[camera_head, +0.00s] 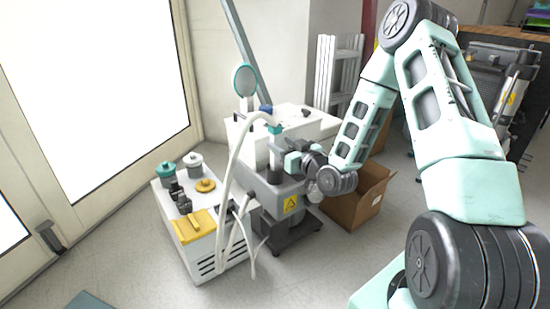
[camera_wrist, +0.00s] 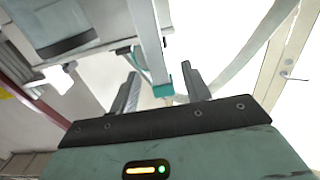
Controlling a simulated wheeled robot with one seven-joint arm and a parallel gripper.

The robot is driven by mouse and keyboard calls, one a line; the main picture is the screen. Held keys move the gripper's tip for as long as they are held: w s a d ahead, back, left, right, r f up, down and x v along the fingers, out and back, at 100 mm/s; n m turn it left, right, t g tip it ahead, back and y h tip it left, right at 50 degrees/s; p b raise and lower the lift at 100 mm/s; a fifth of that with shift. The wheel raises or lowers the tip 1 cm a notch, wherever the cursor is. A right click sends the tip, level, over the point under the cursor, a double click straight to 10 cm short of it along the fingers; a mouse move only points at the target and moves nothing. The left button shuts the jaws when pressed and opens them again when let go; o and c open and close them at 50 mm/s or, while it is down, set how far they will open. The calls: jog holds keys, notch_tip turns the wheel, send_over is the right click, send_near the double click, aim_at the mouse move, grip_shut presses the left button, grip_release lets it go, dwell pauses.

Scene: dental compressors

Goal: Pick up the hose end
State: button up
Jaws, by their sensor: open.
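The white hose (camera_head: 233,160) rises from the white unit and arcs over to a teal hose end (camera_head: 274,130) beside the grey machine. In the wrist view the teal hose end (camera_wrist: 163,90), with a tan tip, shows between my two dark fingers, nearer the right one. My gripper (camera_wrist: 160,70) is open and nothing is clamped in it. In the head view my gripper (camera_head: 286,146) is just right of and slightly below the hose end, partly hidden by my wrist. I cannot tell how far the hose end lies between the fingers in depth.
A white unit (camera_head: 205,248) with a yellow part and knobs stands at left. A grey machine with a warning label (camera_head: 291,203) is below my gripper. A cardboard box (camera_head: 352,212) stands at right. A round mirror-like disc (camera_head: 244,80) rises behind.

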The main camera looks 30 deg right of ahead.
aim_at(277, 143)
jog(key=w+b, duration=0.1)
jog(key=w, duration=0.2)
jog(key=w+f+b, duration=0.1)
jog(key=w, duration=0.1)
jog(key=shift+w+b, duration=0.2)
jog(key=shift+b, duration=0.1)
jog(key=shift+w+r, duration=0.15)
jog(key=shift+w, duration=0.15)
grip_shut()
